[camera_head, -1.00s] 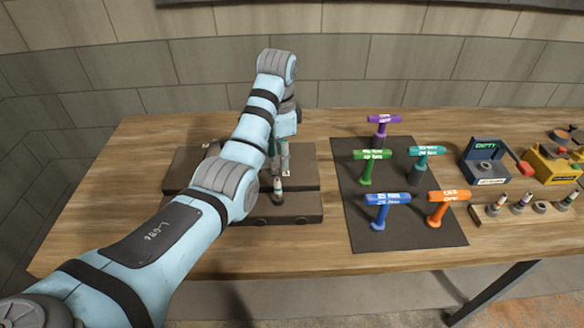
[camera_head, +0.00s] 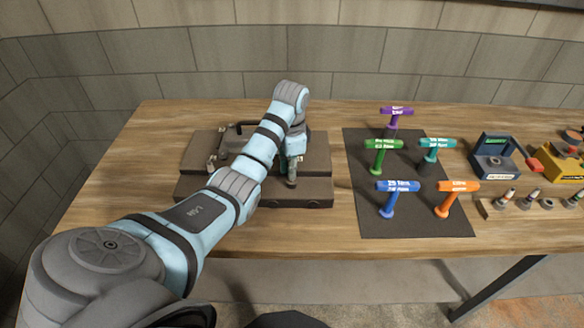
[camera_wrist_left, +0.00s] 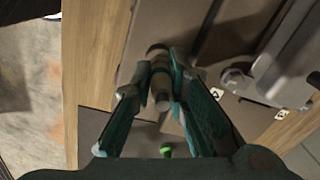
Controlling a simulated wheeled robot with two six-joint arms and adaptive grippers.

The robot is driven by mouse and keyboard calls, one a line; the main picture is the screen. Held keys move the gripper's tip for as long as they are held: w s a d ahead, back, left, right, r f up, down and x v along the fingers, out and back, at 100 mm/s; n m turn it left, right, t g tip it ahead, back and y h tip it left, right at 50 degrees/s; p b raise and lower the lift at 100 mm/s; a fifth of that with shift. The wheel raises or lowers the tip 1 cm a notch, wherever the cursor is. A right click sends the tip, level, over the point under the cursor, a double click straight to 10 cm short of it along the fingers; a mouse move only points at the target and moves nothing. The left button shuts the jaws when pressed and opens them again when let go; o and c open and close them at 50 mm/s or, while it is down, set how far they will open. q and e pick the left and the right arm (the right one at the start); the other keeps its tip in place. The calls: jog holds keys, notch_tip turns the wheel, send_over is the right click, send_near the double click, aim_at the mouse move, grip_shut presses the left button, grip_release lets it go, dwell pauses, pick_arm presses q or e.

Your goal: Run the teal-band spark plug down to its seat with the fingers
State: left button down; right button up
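My left gripper (camera_head: 292,176) points down at the front right part of the dark engine block (camera_head: 315,200). In the left wrist view the teal fingers (camera_wrist_left: 161,80) lie on both sides of a grey cylinder, the spark plug (camera_wrist_left: 160,93), and seem to touch it. The plug stands at the block; its lower end and seat are hidden. Its teal band cannot be made out now. My right gripper is not in view.
Several T-handled tools stand on a dark mat (camera_head: 420,222) right of the block. Further right are a blue box (camera_head: 493,158), a yellow box (camera_head: 560,165) and a wooden rack (camera_head: 497,211) with plugs. Bare tabletop lies left of the block.

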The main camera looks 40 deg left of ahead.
pick_arm(q)
jog(key=shift+w+f, duration=0.1)
jog(key=m, duration=0.3)
jog(key=shift+m, duration=0.3)
jog(key=m, duration=0.6)
jog(key=shift+w+m, duration=0.1)
jog(key=shift+m, duration=0.3)
jog(key=m, duration=0.7)
jog(key=shift+w+h, duration=0.15)
jog(key=shift+h, duration=0.15)
jog(key=c, duration=1.8)
grip_release()
jog(key=o, duration=0.3)
jog(key=shift+w+f, duration=0.1)
jog(key=shift+w, duration=0.1)
